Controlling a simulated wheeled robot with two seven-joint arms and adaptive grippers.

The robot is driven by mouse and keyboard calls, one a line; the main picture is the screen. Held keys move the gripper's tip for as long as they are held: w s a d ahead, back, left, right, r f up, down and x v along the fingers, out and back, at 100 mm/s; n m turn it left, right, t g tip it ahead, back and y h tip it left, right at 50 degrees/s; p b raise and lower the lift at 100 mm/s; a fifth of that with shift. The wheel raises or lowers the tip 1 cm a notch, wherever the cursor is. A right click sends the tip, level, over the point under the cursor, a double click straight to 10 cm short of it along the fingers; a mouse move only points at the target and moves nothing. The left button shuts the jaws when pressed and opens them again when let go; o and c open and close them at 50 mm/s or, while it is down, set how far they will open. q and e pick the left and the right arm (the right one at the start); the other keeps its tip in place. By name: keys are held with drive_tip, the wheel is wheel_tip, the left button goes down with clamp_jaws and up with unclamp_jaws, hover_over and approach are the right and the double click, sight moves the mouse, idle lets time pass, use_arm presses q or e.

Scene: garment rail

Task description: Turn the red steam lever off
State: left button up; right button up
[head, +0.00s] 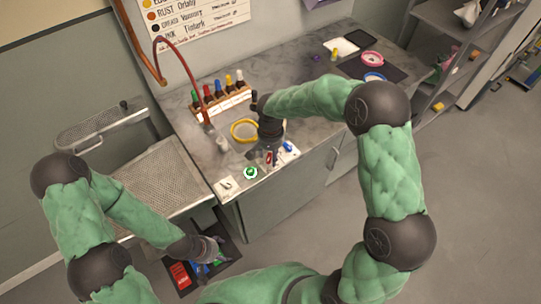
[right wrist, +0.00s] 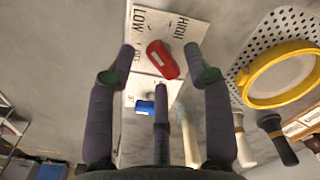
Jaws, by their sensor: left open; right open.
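The red lever (right wrist: 163,60) sits on a white plate (right wrist: 182,30) marked LOW and HIGH, and it lies tilted across the plate. In the head view the red lever (head: 269,158) shows at the counter's front edge, just below my right gripper (head: 268,150). In the right wrist view my right gripper (right wrist: 159,58) is open, with its fingers either side of the red lever and a gap to each. I cannot tell whether any finger touches it. My left gripper (head: 214,250) is open, low at the left over a dark tray.
A blue lever (right wrist: 144,107) is beside the red one. A green knob (head: 250,172) and a white switch (head: 225,184) are further left along the edge. A yellow-rimmed strainer (head: 244,130) and a rack of bottles (head: 222,101) stand behind.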

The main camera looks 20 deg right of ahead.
drive_tip(key=shift+f, duration=0.2)
clamp_jaws()
idle(0.3)
drive_tip(key=n+p, duration=0.1)
drive_tip(key=n, duration=0.3)
drive_tip(key=shift+r+n+p, duration=0.1)
drive_tip(key=shift+n+p, duration=0.2)
drive_tip(key=shift+p, duration=0.1)
drive_tip(key=n+p, duration=0.1)
drive_tip(key=n, duration=0.3)
drive_tip(key=shift+w, duration=0.15)
drive_tip(key=shift+n+p, duration=0.3)
